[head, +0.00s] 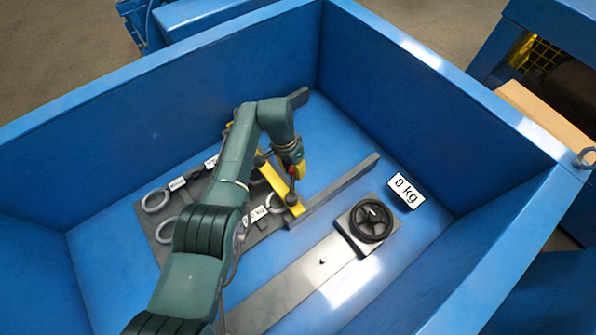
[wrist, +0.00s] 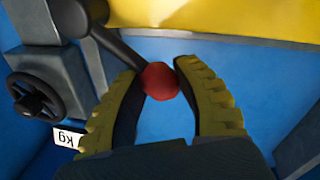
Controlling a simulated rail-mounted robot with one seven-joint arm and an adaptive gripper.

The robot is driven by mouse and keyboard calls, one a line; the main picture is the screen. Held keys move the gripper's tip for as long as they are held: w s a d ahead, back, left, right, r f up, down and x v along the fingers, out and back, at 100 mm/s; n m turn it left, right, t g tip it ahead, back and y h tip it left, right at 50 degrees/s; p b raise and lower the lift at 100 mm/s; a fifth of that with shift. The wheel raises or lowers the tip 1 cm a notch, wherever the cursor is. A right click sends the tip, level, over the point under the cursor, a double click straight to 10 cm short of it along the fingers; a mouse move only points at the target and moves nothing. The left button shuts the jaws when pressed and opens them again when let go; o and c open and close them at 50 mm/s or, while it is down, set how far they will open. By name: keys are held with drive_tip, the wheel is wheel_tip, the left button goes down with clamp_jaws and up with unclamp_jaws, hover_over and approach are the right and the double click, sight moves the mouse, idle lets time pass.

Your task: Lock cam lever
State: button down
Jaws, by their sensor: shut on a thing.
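The cam lever (wrist: 122,50) is a dark rod ending in a red ball knob (wrist: 160,81). In the wrist view the rod runs from the knob up and left, beside a yellow part (wrist: 230,15). My gripper (wrist: 161,72) has its two yellow ribbed fingers closed on either side of the knob. In the head view my gripper (head: 296,170) is at the yellow crossbar (head: 274,180). The lever is mostly hidden there by the arm and gripper.
A black handwheel (head: 370,221) on a grey block stands to the right, near a "0 kg" sign (head: 405,190). A grey plate with rings (head: 157,200) lies left of the arm. High blue walls (head: 420,85) enclose everything. The blue floor right of the rail is partly clear.

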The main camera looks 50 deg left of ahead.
drive_tip(key=c, duration=0.7)
unclamp_jaws()
drive_tip(key=shift+d, duration=0.1)
drive_tip(key=shift+o, duration=0.2)
wheel_tip(320, 180, up, 12)
drive_tip(key=a, duration=0.2)
drive_tip(key=shift+s+a, duration=0.15)
drive_tip(key=shift+s, duration=0.15)
drive_tip(key=shift+f, duration=0.15)
